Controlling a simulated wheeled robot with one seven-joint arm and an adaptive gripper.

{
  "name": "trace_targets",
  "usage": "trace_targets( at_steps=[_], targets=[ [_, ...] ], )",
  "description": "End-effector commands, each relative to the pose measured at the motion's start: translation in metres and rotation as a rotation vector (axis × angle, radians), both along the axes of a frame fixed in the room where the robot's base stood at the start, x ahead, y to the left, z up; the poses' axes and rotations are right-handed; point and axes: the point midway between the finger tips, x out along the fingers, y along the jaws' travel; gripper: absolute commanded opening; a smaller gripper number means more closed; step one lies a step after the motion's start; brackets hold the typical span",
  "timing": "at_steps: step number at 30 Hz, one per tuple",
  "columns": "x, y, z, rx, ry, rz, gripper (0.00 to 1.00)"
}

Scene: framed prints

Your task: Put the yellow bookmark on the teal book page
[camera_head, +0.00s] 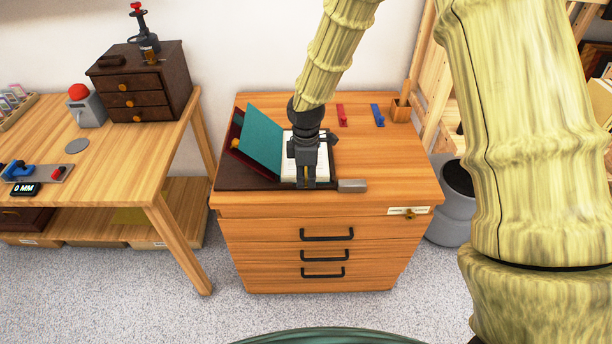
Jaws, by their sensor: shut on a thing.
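An open book lies on the wooden drawer cabinet (385,185). Its teal page (262,140) stands tilted up on the left, and its white pages (289,165) lie on the right. My gripper (306,180) points down over the white pages, right of the teal page. It is shut on the yellow bookmark (306,172), of which only a thin yellow sliver shows between the fingers. The fingers hide most of the bookmark and part of the white pages. I cannot tell whether the bookmark touches the pages.
A red bookmark-like piece (341,115) and a blue one (377,115) lie behind the book. A small wooden holder (400,110) stands at the back right. A grey block (351,186) lies at the book's front right. The cabinet's right side is clear.

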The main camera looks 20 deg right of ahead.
Motion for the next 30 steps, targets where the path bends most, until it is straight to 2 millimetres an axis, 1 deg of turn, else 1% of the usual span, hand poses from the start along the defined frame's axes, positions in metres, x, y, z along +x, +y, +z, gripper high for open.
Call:
trace_targets(
  at_steps=[1,4,5,13,17,20,23,30],
  targets=[
    [0.000,0.000,0.000,0.000,0.000,0.000,0.23],
    [0.000,0.000,0.000,0.000,0.000,0.000,0.41],
    [0.000,0.000,0.000,0.000,0.000,0.000,0.42],
    [0.000,0.000,0.000,0.000,0.000,0.000,0.42],
    [0.000,0.000,0.006,0.001,-0.001,0.000,0.42],
    [0.000,0.000,0.016,0.000,-0.001,0.000,0.42],
    [0.000,0.000,0.031,0.001,-0.003,0.000,0.42],
    [0.000,0.000,0.073,0.001,-0.002,0.000,0.42]
  ],
)
